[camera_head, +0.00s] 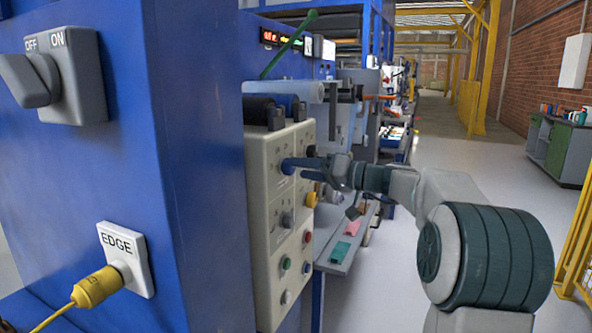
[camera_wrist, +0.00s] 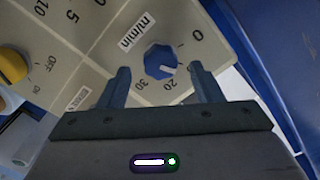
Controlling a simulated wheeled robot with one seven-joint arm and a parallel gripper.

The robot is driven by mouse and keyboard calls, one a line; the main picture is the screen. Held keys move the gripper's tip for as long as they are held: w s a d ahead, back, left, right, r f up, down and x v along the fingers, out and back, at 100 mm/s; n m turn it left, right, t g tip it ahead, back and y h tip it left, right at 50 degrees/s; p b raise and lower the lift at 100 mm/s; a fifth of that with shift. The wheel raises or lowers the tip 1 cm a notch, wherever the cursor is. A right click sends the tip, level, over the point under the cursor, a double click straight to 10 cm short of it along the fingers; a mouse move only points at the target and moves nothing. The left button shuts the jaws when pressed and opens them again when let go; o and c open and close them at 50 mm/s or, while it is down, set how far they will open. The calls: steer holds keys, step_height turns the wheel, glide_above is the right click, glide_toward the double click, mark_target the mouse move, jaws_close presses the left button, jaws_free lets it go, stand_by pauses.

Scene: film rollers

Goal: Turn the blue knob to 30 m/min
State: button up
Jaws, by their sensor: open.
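The blue knob (camera_wrist: 158,62) sits on the beige panel, under a "m/min" label, with 0, 20 and 30 readable around it. Its white pointer mark faces the lower right in the wrist view, between the 20 and the right finger, which covers part of the scale. My gripper (camera_wrist: 163,80) is open, with one finger on each side of the knob and visible gaps between. In the head view my gripper (camera_head: 307,168) reaches in from the right, and the knob (camera_head: 287,166) is at its fingertips. Contact cannot be told.
The beige control panel (camera_head: 262,185) also carries a yellow knob (camera_head: 311,200), which shows at the left of the wrist view (camera_wrist: 12,66), and several buttons below. A blue cabinet (camera_head: 190,200) with an ON/OFF switch (camera_head: 70,78) stands at left.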

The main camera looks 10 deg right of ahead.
mark_target(289, 167)
steer(key=shift+x, duration=1.45)
steer(key=c, duration=1)
steer(key=shift+m, duration=0.4)
steer(key=m+p, duration=1.2)
steer(key=m, duration=0.7)
steer(key=shift+r+p, duration=0.1)
steer(key=shift+p, duration=0.2)
